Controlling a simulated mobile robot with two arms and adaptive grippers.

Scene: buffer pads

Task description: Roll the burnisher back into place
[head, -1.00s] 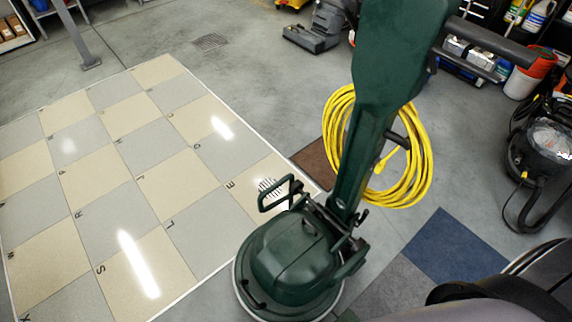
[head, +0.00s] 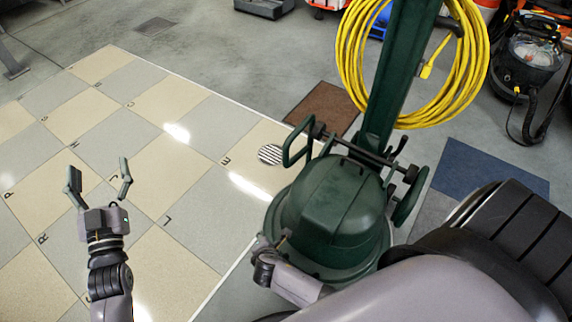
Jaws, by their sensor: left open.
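The green burnisher (head: 335,205) stands upright on the floor in the middle of the head view, its round base on the right side of the checkered floor's edge. Its green post (head: 399,80) rises out of the top of the picture, so its handle is hidden. A coiled yellow cord (head: 478,70) hangs on the post. My left gripper (head: 98,173) is open and empty over the checkered floor, well left of the burnisher.
A brown square (head: 322,106) lies behind the burnisher and a blue square (head: 485,170) to its right. A round striped floor grille (head: 270,154) lies just left of it. A black vacuum (head: 531,62) with a hose stands at the right.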

